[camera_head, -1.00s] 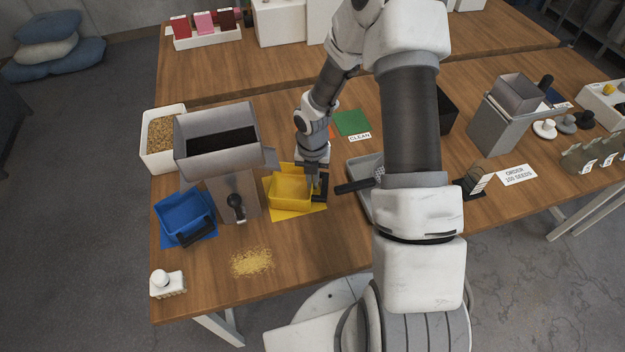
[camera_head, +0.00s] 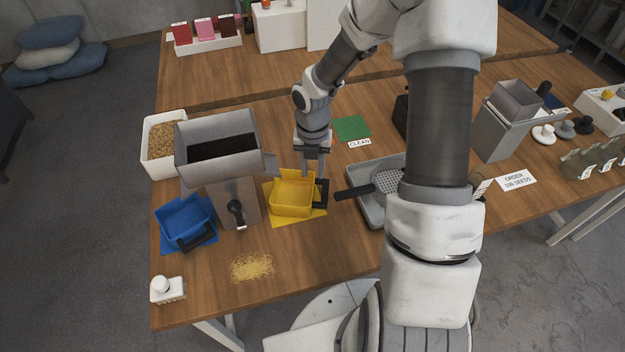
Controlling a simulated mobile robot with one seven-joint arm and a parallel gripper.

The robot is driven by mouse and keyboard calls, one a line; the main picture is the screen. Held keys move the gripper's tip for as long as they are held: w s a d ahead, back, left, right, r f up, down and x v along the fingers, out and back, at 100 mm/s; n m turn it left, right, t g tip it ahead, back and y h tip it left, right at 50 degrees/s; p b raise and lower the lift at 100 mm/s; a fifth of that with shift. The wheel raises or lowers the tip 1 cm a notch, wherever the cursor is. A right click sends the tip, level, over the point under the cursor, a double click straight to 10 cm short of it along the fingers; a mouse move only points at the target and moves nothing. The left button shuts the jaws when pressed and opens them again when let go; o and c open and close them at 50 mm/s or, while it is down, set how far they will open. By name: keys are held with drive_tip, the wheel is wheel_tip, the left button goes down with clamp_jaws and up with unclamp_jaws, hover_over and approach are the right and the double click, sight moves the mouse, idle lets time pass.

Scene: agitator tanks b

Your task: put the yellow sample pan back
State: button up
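The yellow sample pan (camera_head: 291,206) sits upright on the yellow mat (camera_head: 310,220), just right of the grey divider machine (camera_head: 226,203). Its black handle (camera_head: 321,200) points to the right. My gripper (camera_head: 314,179) is above and just behind the handle end of the pan, pointing down. Its two fingers look apart, with nothing seen held between them. Whether a fingertip still touches the handle cannot be told.
A blue pan (camera_head: 186,222) stands on a blue mat left of the machine. Spilled seeds (camera_head: 251,267) lie in front. A grey tray (camera_head: 371,210) with a black-handled scoop (camera_head: 388,182) is to the right. A green mat (camera_head: 352,128) lies bare behind.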

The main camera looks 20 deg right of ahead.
drive_tip(key=shift+r, duration=2.25)
